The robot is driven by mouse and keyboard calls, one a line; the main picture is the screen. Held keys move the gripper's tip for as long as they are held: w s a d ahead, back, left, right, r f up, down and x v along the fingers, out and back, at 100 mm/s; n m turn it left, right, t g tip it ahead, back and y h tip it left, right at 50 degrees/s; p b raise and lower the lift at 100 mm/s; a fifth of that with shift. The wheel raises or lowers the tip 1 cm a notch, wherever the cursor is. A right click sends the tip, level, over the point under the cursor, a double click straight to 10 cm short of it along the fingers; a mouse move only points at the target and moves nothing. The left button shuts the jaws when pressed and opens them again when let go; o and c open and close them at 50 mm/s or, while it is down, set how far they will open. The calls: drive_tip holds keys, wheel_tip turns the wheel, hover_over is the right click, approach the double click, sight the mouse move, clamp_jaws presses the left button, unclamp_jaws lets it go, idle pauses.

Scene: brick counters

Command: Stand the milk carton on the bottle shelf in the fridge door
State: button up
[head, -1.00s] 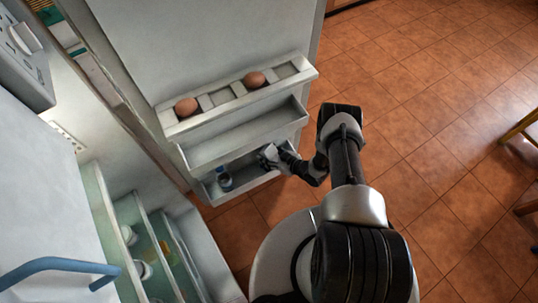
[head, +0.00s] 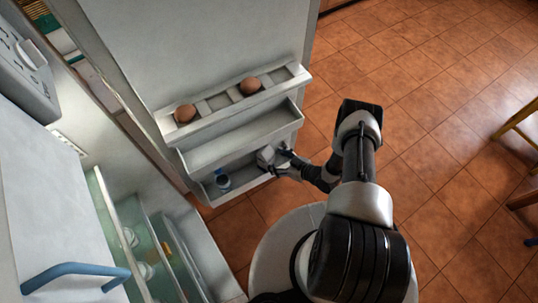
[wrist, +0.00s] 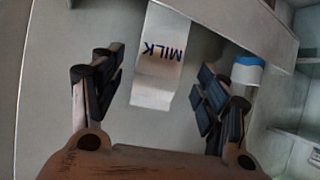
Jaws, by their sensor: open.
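The white milk carton (head: 266,157) is at the lowest shelf (head: 243,178) of the open fridge door, right of a blue-capped bottle (head: 222,180). In the wrist view the carton (wrist: 158,65) shows its "MILK" lettering upside down, between the two fingers, with gaps on both sides. My gripper (head: 283,160) is open, just right of the carton at the shelf's outer side. Its spread fingers also show in the wrist view (wrist: 158,85). The carton's base is hidden in the head view. The blue-capped bottle shows beside the right finger in the wrist view (wrist: 248,72).
The egg rack (head: 233,100) with two brown eggs and an empty middle shelf (head: 243,135) are above the bottle shelf. The fridge interior with glass shelves (head: 150,235) is at the lower left. Tiled floor (head: 440,130) is open to the right.

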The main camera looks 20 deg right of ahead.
drive_tip(key=p+v, duration=0.1)
drive_tip(key=v, duration=0.4)
drive_tip(key=shift+s, duration=0.1)
idle(0.4)
